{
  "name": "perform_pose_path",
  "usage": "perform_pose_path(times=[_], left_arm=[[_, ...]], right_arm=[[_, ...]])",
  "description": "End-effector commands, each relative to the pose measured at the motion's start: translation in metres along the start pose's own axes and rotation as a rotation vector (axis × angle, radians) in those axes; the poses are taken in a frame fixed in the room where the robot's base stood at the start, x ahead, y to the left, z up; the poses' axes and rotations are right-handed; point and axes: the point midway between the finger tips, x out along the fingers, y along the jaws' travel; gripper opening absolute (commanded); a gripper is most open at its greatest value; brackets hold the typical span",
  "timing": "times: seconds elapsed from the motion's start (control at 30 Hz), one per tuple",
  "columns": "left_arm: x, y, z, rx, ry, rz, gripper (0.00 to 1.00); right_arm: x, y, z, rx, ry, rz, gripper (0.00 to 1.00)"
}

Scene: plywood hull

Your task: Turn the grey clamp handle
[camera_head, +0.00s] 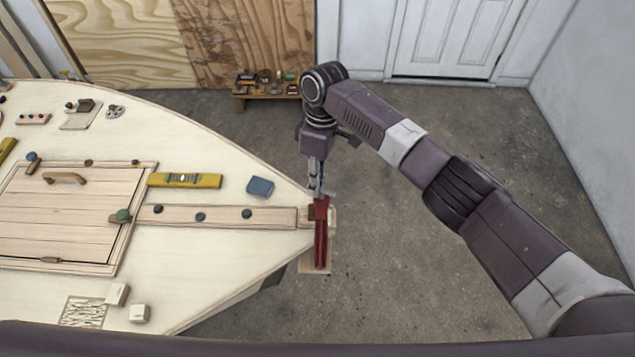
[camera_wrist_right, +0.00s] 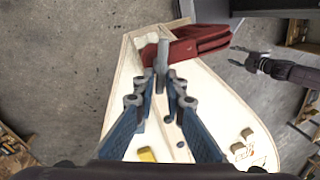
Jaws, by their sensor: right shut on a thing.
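The red clamp (camera_head: 321,238) sits at the pointed tip of the hull, and its red body (camera_wrist_right: 202,44) also shows in the right wrist view. The grey clamp handle (camera_wrist_right: 161,56) stands beside the red body. My right gripper (camera_head: 318,190) comes down from above onto the top of the clamp. In the wrist view its blue-grey fingers (camera_wrist_right: 162,86) are shut on the grey handle, with the handle's end sticking out beyond the tips. My left gripper (camera_wrist_right: 237,56) shows far off at the right of the wrist view, apart from the clamp, with its fingers spread.
The pale hull deck (camera_head: 250,240) carries a yellow level (camera_head: 185,180), a blue block (camera_head: 260,187), a slatted hatch (camera_head: 65,215) and two small pale blocks. A low bench (camera_head: 265,90) with small items stands at the back wall. The floor right of the hull is clear.

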Motion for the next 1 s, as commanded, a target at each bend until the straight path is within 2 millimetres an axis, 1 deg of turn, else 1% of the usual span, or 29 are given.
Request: perform_pose_path(times=[0.03,0.5,1.0], left_arm=[[0.002,0.0,0.0,0.0,0.0,0.0,0.4],[0.005,0.0,0.001,-0.001,0.0,0.0,0.4],[-0.004,0.0,0.0,-0.002,-0.001,0.0,0.4]], right_arm=[[0.003,-0.002,0.0,-0.044,-0.011,-0.004,0.0],[0.004,-0.009,0.001,-0.481,-0.099,-0.003,0.0],[0.005,-0.016,0.005,-0.947,-0.192,-0.003,0.0]])
